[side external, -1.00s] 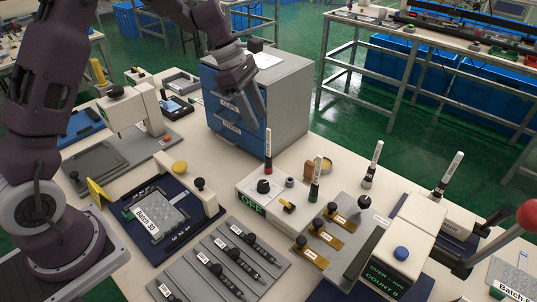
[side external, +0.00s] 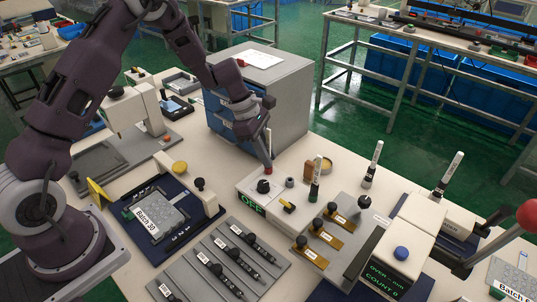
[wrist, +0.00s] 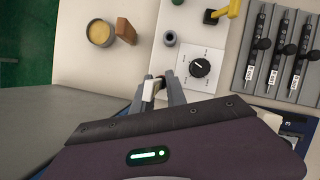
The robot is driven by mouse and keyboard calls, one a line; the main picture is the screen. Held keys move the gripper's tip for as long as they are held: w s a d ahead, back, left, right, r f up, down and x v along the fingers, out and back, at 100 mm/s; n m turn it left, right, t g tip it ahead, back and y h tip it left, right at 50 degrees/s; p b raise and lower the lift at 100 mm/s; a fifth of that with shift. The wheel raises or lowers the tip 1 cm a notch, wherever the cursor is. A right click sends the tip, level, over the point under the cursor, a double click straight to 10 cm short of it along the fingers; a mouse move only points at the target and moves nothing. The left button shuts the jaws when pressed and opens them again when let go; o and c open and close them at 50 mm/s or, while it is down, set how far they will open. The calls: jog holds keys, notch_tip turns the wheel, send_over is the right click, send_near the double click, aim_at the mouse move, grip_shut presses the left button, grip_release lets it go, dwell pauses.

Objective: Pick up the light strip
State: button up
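Dark slim strips with white labels and black knobs lie on a grey plate (side external: 262,283) at the front; one is the upper strip (side external: 250,245). They also show at the right of the wrist view, one being the left strip (wrist: 255,45). The labels are too small to read, so I cannot tell which is the light strip. My gripper (side external: 267,158) points down behind the white control box, around an upright labelled stick with a red base (side external: 268,169). In the wrist view my fingers (wrist: 160,92) straddle a small white-and-dark piece; whether they grip it is unclear.
The white control box (side external: 247,195) with a dial stands just before my gripper. The drawer cabinet (side external: 290,95) is close behind. Upright labelled sticks (side external: 373,162), brown strips (side external: 328,235) and a counter unit (side external: 398,255) stand to the right.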

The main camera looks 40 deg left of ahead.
aim_at(268, 129)
grip_shut()
notch_tip(268, 129, up, 9)
jog(key=shift+f, duration=0.15)
jog(key=d, duration=0.7)
jog(key=shift+d, duration=0.3)
jog(key=shift+f, duration=2.9)
jog(key=shift+f, duration=1.45)
